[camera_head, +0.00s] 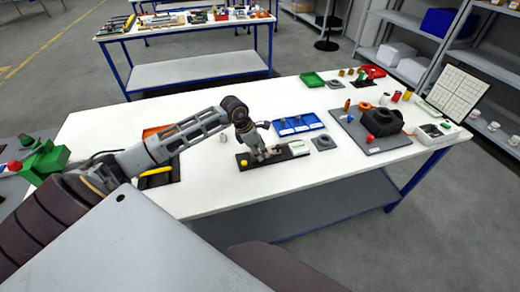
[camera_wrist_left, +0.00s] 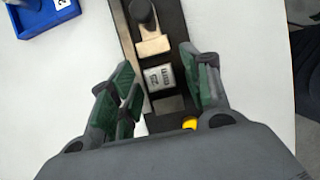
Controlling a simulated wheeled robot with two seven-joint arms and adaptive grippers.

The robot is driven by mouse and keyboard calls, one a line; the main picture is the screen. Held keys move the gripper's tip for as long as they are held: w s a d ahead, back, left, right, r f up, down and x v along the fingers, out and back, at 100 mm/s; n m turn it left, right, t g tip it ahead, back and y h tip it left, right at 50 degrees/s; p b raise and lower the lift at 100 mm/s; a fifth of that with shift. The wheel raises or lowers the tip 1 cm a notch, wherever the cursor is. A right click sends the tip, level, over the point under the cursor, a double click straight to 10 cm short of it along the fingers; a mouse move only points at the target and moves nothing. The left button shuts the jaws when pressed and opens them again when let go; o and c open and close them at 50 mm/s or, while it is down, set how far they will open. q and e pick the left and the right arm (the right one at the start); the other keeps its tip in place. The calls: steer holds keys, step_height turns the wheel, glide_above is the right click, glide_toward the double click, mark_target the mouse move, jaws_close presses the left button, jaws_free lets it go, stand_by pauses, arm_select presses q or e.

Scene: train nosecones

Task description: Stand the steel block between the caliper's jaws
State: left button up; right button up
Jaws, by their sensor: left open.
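The steel block (camera_wrist_left: 160,77) is a small light-grey block with dark print on its upper face. It sits in the dark caliper fixture (camera_wrist_left: 124,45), between a tan plate (camera_wrist_left: 152,47) and a grey plate (camera_wrist_left: 168,104). I cannot tell whether it touches either plate. My left gripper (camera_wrist_left: 165,88) is open, its green-padded fingers on either side of the block with gaps to it. In the head view the left gripper (camera_head: 262,156) is low over the fixture (camera_head: 298,148) and hides the block. My right gripper is not in view.
A yellow knob (camera_wrist_left: 190,123) sits at the fixture's near end. A blue tray (camera_head: 298,124) stands just behind, and a small grey item (camera_head: 323,143) lies to the right. A grey board (camera_head: 362,139) with a black device is farther right. The white table front is mostly clear.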

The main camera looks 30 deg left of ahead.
arm_select(q)
steer(key=shift+r, duration=0.15)
steer(key=shift+s+a+r, duration=0.2)
steer(key=shift+r, duration=0.4)
steer(key=b+v, duration=0.1)
steer(key=v, duration=0.9)
steer(key=shift+r, duration=0.3)
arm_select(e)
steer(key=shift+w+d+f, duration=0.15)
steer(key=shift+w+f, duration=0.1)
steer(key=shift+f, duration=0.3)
